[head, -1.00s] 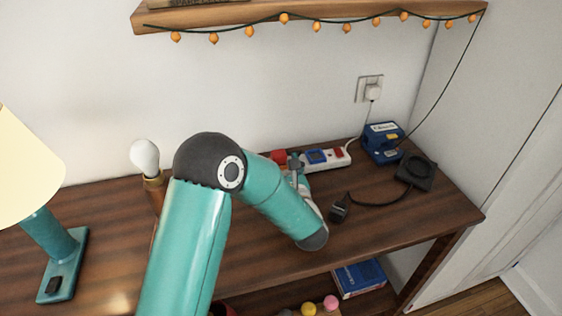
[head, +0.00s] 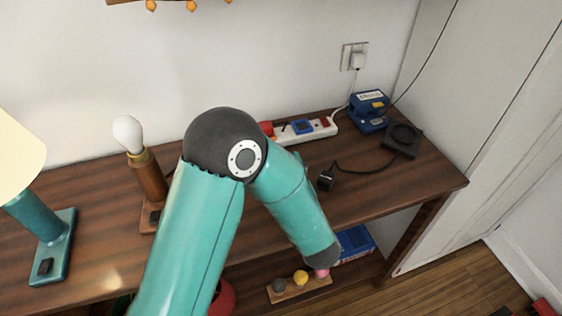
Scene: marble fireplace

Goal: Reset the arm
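A teal arm of mine (head: 193,230) with a dark elbow joint rises from the bottom of the head view. It bends to the right at the elbow, and its forearm slants down over the table's front edge. The forearm's dark end (head: 322,253) is near the lower shelf. No gripper fingers show in this view, so I cannot see whether either gripper holds anything.
The wooden table (head: 375,190) carries a teal lamp (head: 45,225), a bulb on a wooden stand (head: 146,175), a white power strip (head: 312,130), a blue device (head: 369,112) and a black charging pad (head: 402,140). A blue book (head: 355,242) and coloured balls are below.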

